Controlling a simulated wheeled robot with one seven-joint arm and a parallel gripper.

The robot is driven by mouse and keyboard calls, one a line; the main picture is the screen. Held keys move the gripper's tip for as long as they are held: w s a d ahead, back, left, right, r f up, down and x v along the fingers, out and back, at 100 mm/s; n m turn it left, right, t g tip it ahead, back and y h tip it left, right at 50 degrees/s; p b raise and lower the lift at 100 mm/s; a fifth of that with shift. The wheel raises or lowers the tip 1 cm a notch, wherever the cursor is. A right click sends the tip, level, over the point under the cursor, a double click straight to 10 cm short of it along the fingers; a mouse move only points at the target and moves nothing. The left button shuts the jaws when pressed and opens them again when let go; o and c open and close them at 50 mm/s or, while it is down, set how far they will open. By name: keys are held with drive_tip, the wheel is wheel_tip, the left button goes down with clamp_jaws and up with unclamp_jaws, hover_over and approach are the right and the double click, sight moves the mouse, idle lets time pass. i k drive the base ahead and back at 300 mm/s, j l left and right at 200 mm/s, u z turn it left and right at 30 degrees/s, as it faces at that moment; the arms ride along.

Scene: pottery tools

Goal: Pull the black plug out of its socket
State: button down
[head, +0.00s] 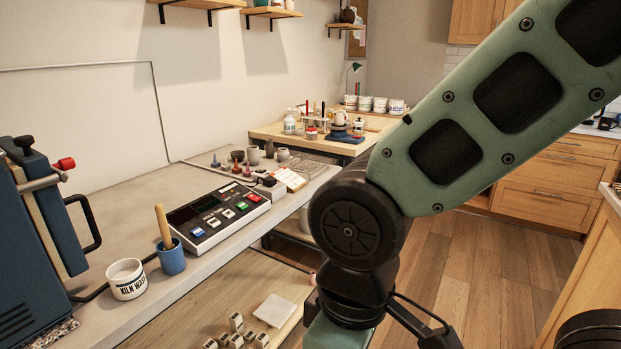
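A small black piece that looks like the plug (270,187) sits at the far right end of the control box (216,215), on the grey counter. It is small in the head view, and I cannot make out its socket or how deep it sits. My arm crosses the right half of the head view and bends down to the bottom edge, to the right of the counter. My gripper is out of the picture below, so its fingers do not show.
A blue kiln (30,250) with a black handle stands at the left. A white kiln wash pot (127,279) and a blue cup with a brush (171,258) stand near the counter's front edge. Small pots and a white card (290,179) lie beyond the control box. Wooden floor is free at right.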

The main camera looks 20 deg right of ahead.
sight(269, 181)
drive_tip(key=i+l, duration=0.25)
drive_tip(key=i, duration=0.2)
drive_tip(key=i+l, duration=0.3)
drive_tip(key=i, duration=0.15)
drive_tip(key=i+l, duration=0.25)
drive_tip(key=i, duration=0.2)
drive_tip(key=i+l+z, duration=0.1)
drive_tip(key=i+l, duration=0.15)
drive_tip(key=i, duration=0.2)
drive_tip(key=i+l+u, duration=0.2)
drive_tip(key=k+j+u, duration=0.1)
drive_tip(key=u, duration=0.9)
